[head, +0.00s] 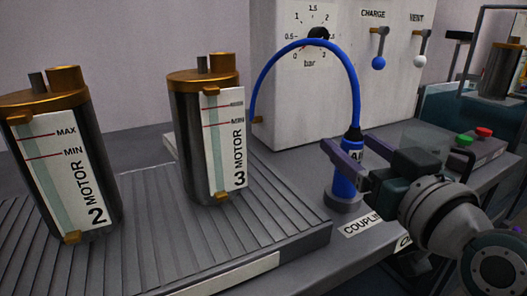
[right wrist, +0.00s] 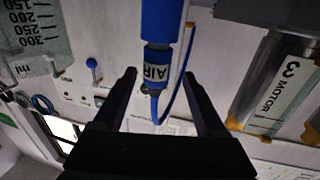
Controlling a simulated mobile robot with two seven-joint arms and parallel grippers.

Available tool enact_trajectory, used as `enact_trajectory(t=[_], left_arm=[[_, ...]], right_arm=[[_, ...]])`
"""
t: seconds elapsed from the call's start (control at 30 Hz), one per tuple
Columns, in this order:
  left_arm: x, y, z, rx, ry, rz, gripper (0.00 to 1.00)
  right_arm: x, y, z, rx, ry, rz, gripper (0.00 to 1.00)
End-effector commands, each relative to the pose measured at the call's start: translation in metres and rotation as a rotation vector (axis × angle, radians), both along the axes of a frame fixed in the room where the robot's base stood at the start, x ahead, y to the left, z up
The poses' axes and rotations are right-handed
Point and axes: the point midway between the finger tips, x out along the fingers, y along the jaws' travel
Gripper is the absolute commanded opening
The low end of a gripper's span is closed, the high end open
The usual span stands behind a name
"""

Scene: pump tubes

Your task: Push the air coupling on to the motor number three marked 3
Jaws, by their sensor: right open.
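The blue air coupling (head: 346,181), with a black collar and a white AIR label, stands upright in a round grey holder (head: 342,203) marked COUPLING. A blue hose arches from its top to the white panel. My right gripper (head: 343,164) is open, with its fingers around or beside the coupling. In the right wrist view the coupling (right wrist: 160,28) shows between the open fingers, with gaps on both sides. Motor 3 (head: 190,145), a dark cylinder with a brass top and two stubs, stands left on the ribbed platform. It also shows in the right wrist view (right wrist: 256,75). My left gripper is not in view.
Motor 2 (head: 98,150) stands left of motor 3. The ribbed platform (head: 165,245) has free room in front. The white panel (head: 285,110) carries a bar gauge and CHARGE and VENT levers (head: 379,62). A box with green and red buttons (head: 483,132) sits at right.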

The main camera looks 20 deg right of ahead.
Motion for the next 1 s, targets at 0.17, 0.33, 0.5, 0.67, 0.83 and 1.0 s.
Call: enact_trajectory(t=[0.17,0.33,0.5,0.67,0.83,1.0], left_arm=[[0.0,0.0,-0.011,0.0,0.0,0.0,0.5],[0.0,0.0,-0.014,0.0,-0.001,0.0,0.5],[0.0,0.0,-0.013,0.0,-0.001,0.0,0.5],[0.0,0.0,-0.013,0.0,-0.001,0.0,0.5],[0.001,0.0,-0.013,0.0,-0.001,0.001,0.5],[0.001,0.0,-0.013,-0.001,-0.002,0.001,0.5]], right_arm=[[0.026,-0.009,-0.003,-0.001,-0.004,-0.001,0.74],[0.044,-0.012,-0.002,0.0,-0.002,-0.002,0.74],[0.047,-0.013,-0.002,0.0,0.001,-0.001,0.74],[0.046,-0.013,-0.002,-0.001,0.001,-0.001,0.67],[0.046,-0.013,-0.002,-0.001,0.001,-0.001,0.48],[0.046,-0.013,-0.002,-0.001,0.001,-0.001,0.29]])
